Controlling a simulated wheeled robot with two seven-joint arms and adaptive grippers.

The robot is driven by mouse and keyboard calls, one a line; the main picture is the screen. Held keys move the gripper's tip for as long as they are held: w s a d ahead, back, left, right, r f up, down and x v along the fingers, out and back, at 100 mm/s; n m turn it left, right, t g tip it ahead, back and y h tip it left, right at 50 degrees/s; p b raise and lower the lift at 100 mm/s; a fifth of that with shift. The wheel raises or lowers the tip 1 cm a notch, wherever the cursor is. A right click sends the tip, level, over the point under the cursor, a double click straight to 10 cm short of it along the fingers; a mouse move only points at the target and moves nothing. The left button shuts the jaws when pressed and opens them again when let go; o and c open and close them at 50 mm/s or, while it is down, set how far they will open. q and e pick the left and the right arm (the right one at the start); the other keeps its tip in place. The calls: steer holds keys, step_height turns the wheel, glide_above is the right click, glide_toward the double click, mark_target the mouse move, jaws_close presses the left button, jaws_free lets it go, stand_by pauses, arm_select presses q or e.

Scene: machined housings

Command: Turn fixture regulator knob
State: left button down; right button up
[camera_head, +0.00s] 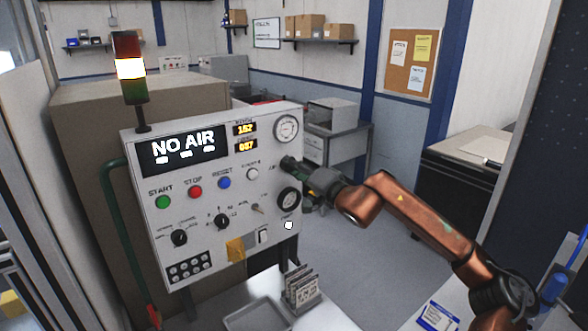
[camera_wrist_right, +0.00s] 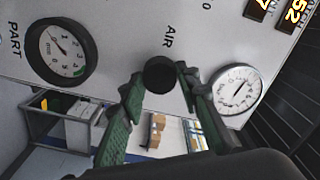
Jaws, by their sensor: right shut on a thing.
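The regulator knob (camera_wrist_right: 160,74) is a round black knob on the white control panel (camera_head: 222,178), near the "AIR" label. My right gripper (camera_head: 297,169) reaches the panel's right side from the right. In the right wrist view its green-padded fingers (camera_wrist_right: 158,84) stand on either side of the knob, closed on it. In the head view the gripper mostly hides the knob. A white-faced gauge (camera_head: 286,128) is above the knob and a black-rimmed gauge (camera_head: 289,199) below it. The display (camera_head: 184,149) reads "NO AIR". My left gripper is not in view.
Start, stop and reset buttons (camera_head: 195,192) and dark selector knobs (camera_head: 179,238) are on the panel. A signal tower (camera_head: 130,68) glows in its middle section. Below stand a grey tray (camera_head: 258,316) and a rack of plates (camera_head: 302,288). A green hose (camera_head: 116,225) runs down the left.

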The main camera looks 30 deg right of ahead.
steer(key=o, duration=1.2)
steer(key=shift+f, duration=0.1)
steer(key=shift+c, duration=0.2)
steer(key=s, duration=0.7)
steer(key=shift+s+d, duration=0.2)
steer(key=shift+d, duration=0.1)
